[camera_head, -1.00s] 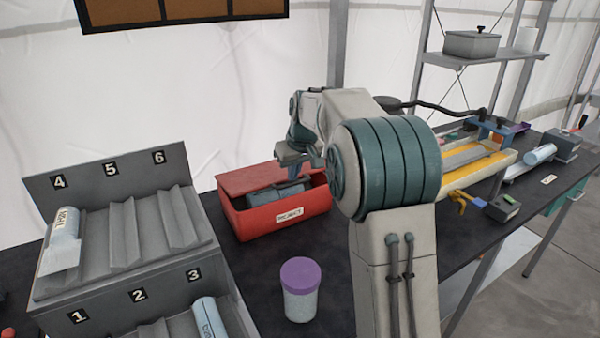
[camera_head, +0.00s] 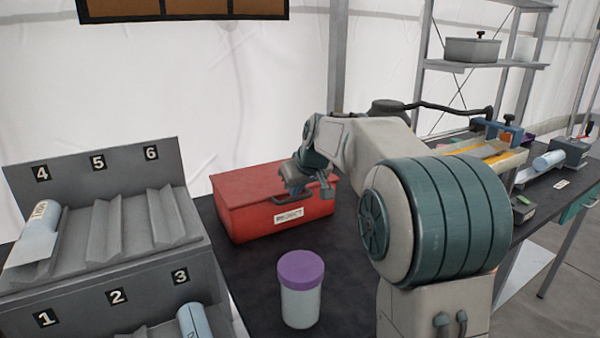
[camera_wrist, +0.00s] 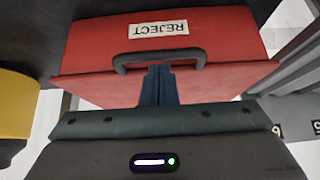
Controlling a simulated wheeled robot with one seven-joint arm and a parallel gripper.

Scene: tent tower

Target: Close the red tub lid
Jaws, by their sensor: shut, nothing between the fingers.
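The red tub (camera_head: 282,219) stands on the dark table, with a REJECT label on its front. Its red lid (camera_head: 245,184) lies down over the top, and no opening shows in the head view. A dark handle (camera_wrist: 158,57) sits at the lid's front edge. My gripper (camera_head: 296,192) is at the front right part of the lid, close to the handle. In the wrist view my gripper fingers (camera_wrist: 158,84) are together and empty, pointing at the lid beside the handle. I cannot tell whether they touch it.
A jar with a purple lid (camera_head: 301,268) stands in front of the tub. A grey numbered rack (camera_head: 100,215) holding light blue cylinders is at the left. Equipment (camera_head: 490,150) lies on the table at the right. Bare table lies around the jar.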

